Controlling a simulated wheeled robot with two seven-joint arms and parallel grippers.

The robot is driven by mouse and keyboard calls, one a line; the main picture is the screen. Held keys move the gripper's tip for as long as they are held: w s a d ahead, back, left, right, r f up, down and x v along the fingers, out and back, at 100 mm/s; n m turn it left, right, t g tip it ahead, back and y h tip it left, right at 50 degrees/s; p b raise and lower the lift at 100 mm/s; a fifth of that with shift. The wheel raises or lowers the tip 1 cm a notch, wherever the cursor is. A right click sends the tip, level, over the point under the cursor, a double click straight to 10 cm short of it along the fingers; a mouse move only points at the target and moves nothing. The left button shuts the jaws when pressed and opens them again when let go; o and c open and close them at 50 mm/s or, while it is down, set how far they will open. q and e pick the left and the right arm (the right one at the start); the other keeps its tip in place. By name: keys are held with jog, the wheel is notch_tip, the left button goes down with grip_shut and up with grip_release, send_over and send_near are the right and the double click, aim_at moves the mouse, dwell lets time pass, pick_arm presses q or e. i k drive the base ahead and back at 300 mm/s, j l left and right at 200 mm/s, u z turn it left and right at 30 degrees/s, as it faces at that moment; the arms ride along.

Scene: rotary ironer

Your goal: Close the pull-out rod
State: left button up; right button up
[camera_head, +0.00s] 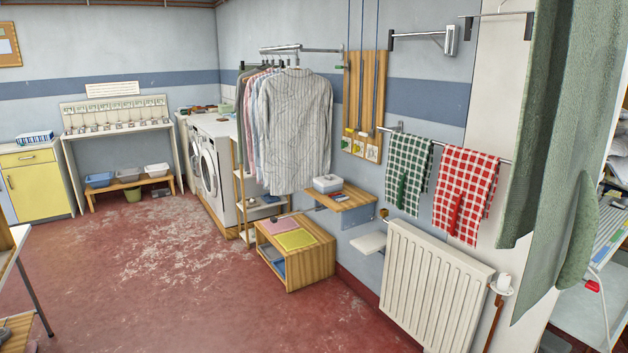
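Several metal rods are in view, and I cannot tell for sure which is the pull-out rod. A short chrome rod (418,36) with a bracket (451,41) is on the wall at upper right and carries nothing. Another rod (318,50) on the wall at upper middle has striped and coloured shirts (295,130) on hangers. A third rod (497,15) is at the top right, partly behind a green cloth. Neither of my grippers is in view.
A hanging green cloth (545,150) blocks much of the right. A white radiator (432,285), a wooden stool (310,255), a wall shelf (340,203) and checked towels (465,190) line the wall. The red floor (180,270) is open at left and middle.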

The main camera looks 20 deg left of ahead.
aim_at(273, 220)
jog(key=i+j, duration=0.3)
jog(key=i+j+z, duration=0.1)
jog(key=i+j, duration=0.2)
jog(key=j, duration=0.25)
jog(key=i+j, duration=0.3)
jog(key=j, duration=0.15)
jog(key=l+z, duration=0.05)
